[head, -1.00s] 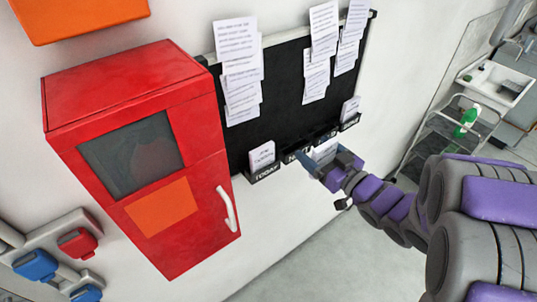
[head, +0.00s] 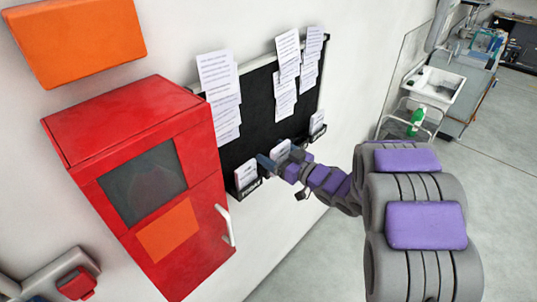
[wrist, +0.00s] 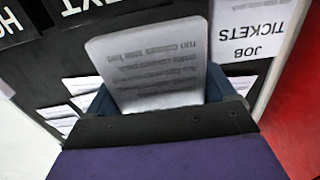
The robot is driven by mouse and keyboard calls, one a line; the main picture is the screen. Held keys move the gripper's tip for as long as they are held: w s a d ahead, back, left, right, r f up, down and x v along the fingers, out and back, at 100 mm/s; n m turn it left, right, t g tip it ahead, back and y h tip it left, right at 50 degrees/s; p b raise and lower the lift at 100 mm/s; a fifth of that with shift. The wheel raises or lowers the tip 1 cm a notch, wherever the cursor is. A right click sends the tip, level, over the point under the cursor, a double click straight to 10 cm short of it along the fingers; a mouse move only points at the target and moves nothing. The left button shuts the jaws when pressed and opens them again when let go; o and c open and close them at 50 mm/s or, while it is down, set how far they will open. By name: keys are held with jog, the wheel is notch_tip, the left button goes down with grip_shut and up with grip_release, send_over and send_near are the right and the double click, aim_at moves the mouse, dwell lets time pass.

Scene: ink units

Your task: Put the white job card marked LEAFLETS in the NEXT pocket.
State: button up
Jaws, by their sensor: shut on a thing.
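My gripper (head: 270,161) is at the pocket row on the black board, just right of the TODAY pocket (head: 249,189) in the head view. It is shut on a white card (wrist: 150,62), held between its blue fingers in the wrist view. The card's printed lines appear upside down; its title is not readable, so I cannot confirm LEAFLETS. The NEXT label (wrist: 85,6) shows partly at the top left of the wrist view, apart from the card in the picture. My gripper and arm hide the NEXT pocket in the head view.
A red cabinet (head: 160,190) with a white handle stands left of the board (head: 256,105). Another white card (head: 245,174) sits in the TODAY pocket. Paper sheets (head: 218,78) hang above. A JOB TICKETS sign (wrist: 250,30) shows in the wrist view. Open floor (head: 315,265) lies below.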

aim_at(262, 146)
jog(key=w, duration=0.1)
jog(key=w+a, duration=0.1)
jog(key=w, duration=0.1)
jog(key=w+a, duration=0.1)
jog(key=shift+w+a+f, duration=0.25)
jog(key=shift+w, duration=0.05)
jog(key=shift+w+d, duration=0.35)
jog(key=shift+d+f+b, duration=0.15)
jog(key=shift+b, duration=0.2)
jog(key=f, duration=0.2)
jog(key=f+b, duration=0.1)
jog(key=shift+a+f, duration=0.15)
jog(key=shift+a, duration=0.4)
jog(key=o, duration=0.8)
jog(key=shift+o, duration=0.4)
jog(key=shift+d, duration=0.4)
jog(key=shift+s+d, duration=0.2)
jog(key=shift+d, duration=0.15)
jog(key=p+v, duration=0.1)
jog(key=v, duration=1)
jog(key=shift+p, duration=0.35)
